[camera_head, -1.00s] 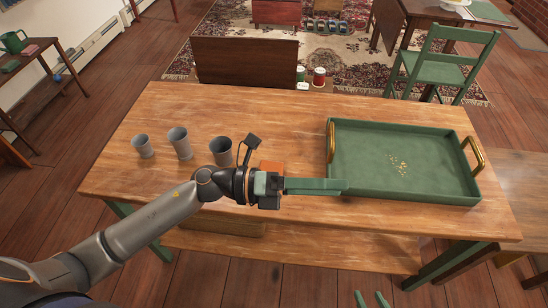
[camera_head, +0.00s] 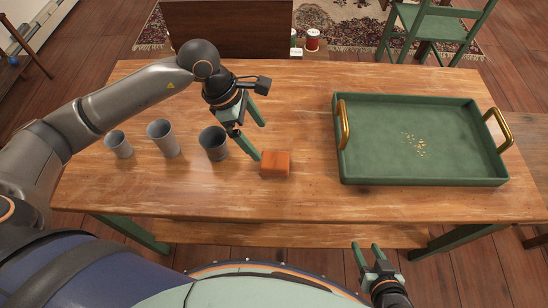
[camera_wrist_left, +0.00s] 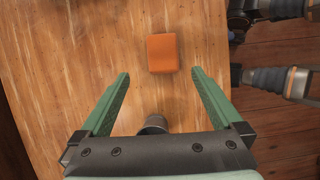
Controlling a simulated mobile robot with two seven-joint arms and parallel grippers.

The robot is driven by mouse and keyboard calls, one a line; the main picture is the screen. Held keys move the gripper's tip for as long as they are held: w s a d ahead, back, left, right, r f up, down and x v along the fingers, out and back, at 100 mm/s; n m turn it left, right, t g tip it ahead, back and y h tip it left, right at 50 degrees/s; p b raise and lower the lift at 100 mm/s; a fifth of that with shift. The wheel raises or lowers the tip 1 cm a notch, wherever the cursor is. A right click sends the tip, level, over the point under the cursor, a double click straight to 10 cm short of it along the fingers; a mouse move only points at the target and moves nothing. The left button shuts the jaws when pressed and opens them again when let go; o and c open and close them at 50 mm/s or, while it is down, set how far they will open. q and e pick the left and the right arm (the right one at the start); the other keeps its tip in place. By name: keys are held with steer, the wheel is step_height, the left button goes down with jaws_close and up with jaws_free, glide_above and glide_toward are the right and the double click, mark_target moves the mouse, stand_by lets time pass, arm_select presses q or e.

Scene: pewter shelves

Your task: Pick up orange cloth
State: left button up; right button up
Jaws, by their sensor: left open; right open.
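The orange cloth (camera_head: 275,164) is a small folded block lying on the wooden table near its front edge. It also shows in the left wrist view (camera_wrist_left: 163,53), beyond the fingertips and between their lines. My left gripper (camera_head: 262,141) is open and empty, above the table just behind and left of the cloth, with its fingers pointing down and to the right. In the left wrist view its two green fingers (camera_wrist_left: 160,78) are spread wide with nothing between them. My right gripper (camera_head: 367,246) is open and empty, low in front of the table's front edge.
Three grey cups stand left of the cloth; the nearest cup (camera_head: 214,143) is close to my left gripper. A green tray (camera_head: 420,181) with gold handles fills the table's right side. Bare wood lies between cloth and tray.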

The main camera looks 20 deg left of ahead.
mark_target(277, 160)
arm_select(q)
steer(key=x, duration=0.5)
steer(key=shift+d+f, duration=0.1)
steer(key=shift+d, duration=0.1)
steer(key=shift+s+d+x, duration=0.1)
steer(key=shift+d+x, duration=0.1)
steer(key=shift+x, duration=1.15)
steer(key=shift+s+d+x, duration=0.15)
steer(key=shift+x, duration=1.25)
steer(key=shift+c, duration=0.2)
steer(key=c, duration=1.2)
steer(key=shift+w+r, duration=0.1)
steer(key=shift+r, duration=0.25)
steer(key=shift+c, duration=0.2)
